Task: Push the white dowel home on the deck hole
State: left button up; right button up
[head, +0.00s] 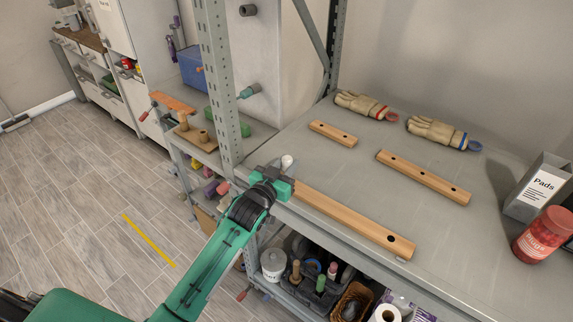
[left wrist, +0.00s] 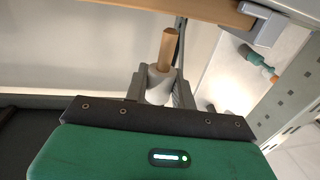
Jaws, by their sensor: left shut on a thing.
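My left gripper (head: 277,180) is at the left end of the long front wooden rail on the shelf deck (head: 330,170). It is shut on the white dowel, whose white rounded end (head: 287,161) shows just above it in the head view. In the left wrist view the white dowel (left wrist: 158,86) sits between the grey fingers, with a wooden pin (left wrist: 168,50) sticking out of it. The front rail (head: 340,216) has a dark hole near its right end. Its left end, the deck hole and any contact there are hidden by the gripper. My right gripper is out of view.
A short rail (head: 333,133) and a longer drilled rail (head: 425,178) lie farther back. A perforated rack post (head: 219,80) rises close left of my gripper. The middle deck is clear.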

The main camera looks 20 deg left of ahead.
pick_arm(q)
jog(key=shift+f+b, duration=0.3)
jog(key=shift+f, duration=0.15)
jog(key=shift+f+b, duration=1.25)
jog(key=shift+f, duration=0.85)
jog(key=o, duration=1.1)
jog(key=shift+s, duration=0.1)
jog(key=shift+s+a+f, duration=0.1)
jog(key=shift+s, duration=0.15)
jog(key=s+a+b, duration=0.2)
jog(key=s+b, duration=0.1)
jog(key=s, duration=1)
jog(key=shift+a+b, duration=0.25)
jog(key=shift+b, duration=0.1)
jog(key=shift+w, duration=0.1)
